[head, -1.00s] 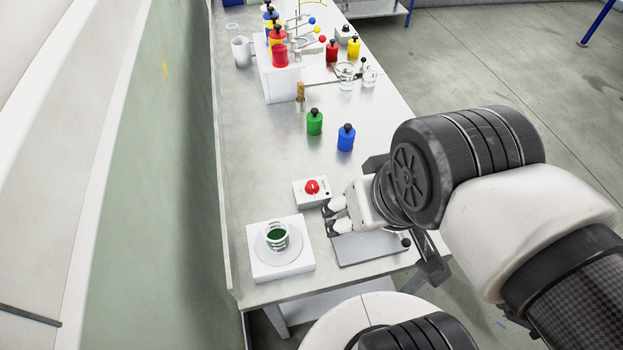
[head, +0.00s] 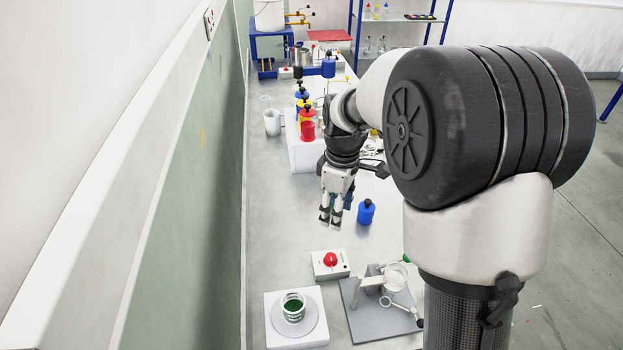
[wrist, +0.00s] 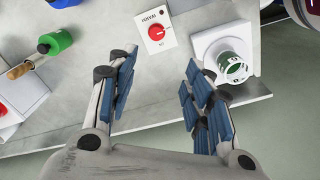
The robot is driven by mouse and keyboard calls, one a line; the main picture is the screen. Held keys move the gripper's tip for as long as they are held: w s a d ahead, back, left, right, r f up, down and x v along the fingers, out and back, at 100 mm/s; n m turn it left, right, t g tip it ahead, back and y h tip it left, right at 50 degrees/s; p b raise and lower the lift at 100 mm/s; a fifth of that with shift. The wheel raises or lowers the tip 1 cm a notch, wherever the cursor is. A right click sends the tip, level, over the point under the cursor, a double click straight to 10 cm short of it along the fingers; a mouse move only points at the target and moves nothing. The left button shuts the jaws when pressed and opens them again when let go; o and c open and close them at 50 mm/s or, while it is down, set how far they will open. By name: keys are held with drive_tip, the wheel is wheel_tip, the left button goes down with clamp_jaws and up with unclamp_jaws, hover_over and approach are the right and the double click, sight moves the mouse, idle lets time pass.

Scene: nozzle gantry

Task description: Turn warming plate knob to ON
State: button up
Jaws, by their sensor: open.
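A white box with a red knob (head: 330,260) sits near the front of the bench, and in the wrist view the knob (wrist: 156,32) shows with small print around it. Beside the box, a low white plate unit (head: 275,335) carries a beaker of green liquid (head: 292,308). The beaker also shows in the wrist view (wrist: 232,66). My gripper (head: 331,221) is open and empty, pointing down above the bench, behind the knob box and apart from it. In the wrist view the knob box lies beyond my fingertips (wrist: 158,65).
A grey stand base (head: 362,318) with a clamp and a small vessel is right of the plate unit. A blue bottle (head: 366,211) stands right of my gripper. A white block with coloured bottles (head: 300,155) is farther back. A wall runs along the left.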

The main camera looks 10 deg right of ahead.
sight(330, 257)
drive_tip(key=shift+n+g, duration=0.3)
drive_tip(key=shift+n, duration=0.4)
drive_tip(key=f+b, duration=0.1)
drive_tip(key=f, duration=0.6)
drive_tip(key=w+f+b, duration=0.1)
drive_tip(key=f, duration=0.6)
drive_tip(key=f+b, duration=0.1)
drive_tip(key=f, duration=0.6)
drive_tip(key=shift+w+a+b, duration=0.1)
drive_tip(key=shift+w+b, duration=0.2)
drive_tip(key=shift+b, duration=0.1)
drive_tip(key=shift+c, duration=0.3)
drive_tip(key=shift+r, duration=0.1)
drive_tip(key=c, duration=1)
